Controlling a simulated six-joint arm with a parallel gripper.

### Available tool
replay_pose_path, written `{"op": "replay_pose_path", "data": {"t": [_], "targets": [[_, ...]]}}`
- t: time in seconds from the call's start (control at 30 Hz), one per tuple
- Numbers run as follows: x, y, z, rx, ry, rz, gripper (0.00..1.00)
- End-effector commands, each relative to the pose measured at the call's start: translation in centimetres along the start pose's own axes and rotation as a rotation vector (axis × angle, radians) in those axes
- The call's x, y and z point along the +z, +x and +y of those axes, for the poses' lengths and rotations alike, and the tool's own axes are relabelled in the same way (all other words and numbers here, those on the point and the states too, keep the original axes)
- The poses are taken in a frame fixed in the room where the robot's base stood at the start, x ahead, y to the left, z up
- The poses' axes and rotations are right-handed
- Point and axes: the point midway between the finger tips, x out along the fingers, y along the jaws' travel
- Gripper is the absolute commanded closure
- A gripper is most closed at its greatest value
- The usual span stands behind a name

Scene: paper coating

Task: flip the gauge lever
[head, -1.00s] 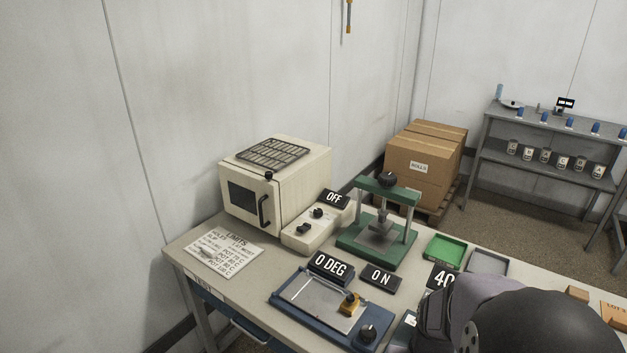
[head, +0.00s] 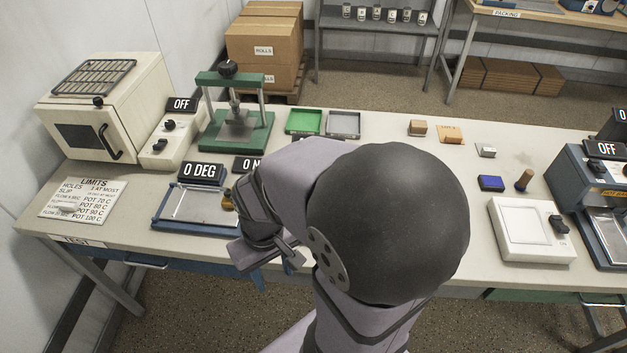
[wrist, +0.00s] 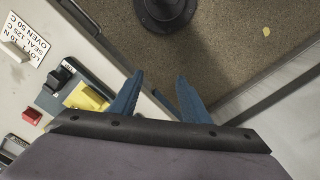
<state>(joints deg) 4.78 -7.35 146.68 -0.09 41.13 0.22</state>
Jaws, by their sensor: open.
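My gripper (wrist: 160,85) is open and empty in the wrist view, with its two blue fingers over the floor beside the bench edge. In the head view my gripper (head: 272,258) is low at the bench's front edge, partly hidden by my arm. To its left in the wrist view, a small dark blue panel carries a black lever-like part (wrist: 60,76) and a yellow block (wrist: 86,97). I cannot tell for sure whether this is the gauge lever. My arm hides that part of the bench in the head view.
A blue framed tester (head: 180,212) with a 0 DEG display (head: 201,173) lies left of my arm. A green press (head: 235,132) stands behind it. A red block (wrist: 32,116) lies near the dark panel. A white-topped device (head: 527,232) is at right.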

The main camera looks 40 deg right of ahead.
Motion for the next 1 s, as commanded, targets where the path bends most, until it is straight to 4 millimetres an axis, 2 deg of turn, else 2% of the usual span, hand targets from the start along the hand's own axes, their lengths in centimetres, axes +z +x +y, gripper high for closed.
{"op": "replay_pose_path", "data": {"t": [0.27, 0.47, 0.6, 0.8, 1.0], "targets": [[2.1, 1.1, 7.0, -0.022, 0.337, -0.113, 0.58], [1.6, 1.4, 13.2, -0.043, 0.577, -0.130, 0.58], [0.3, 1.4, 17.9, -0.044, 0.692, -0.108, 0.58], [-3.3, 0.4, 21.4, -0.020, 0.704, -0.037, 0.58], [-5.3, -1.1, 23.0, -0.001, 0.702, 0.015, 0.58]]}}
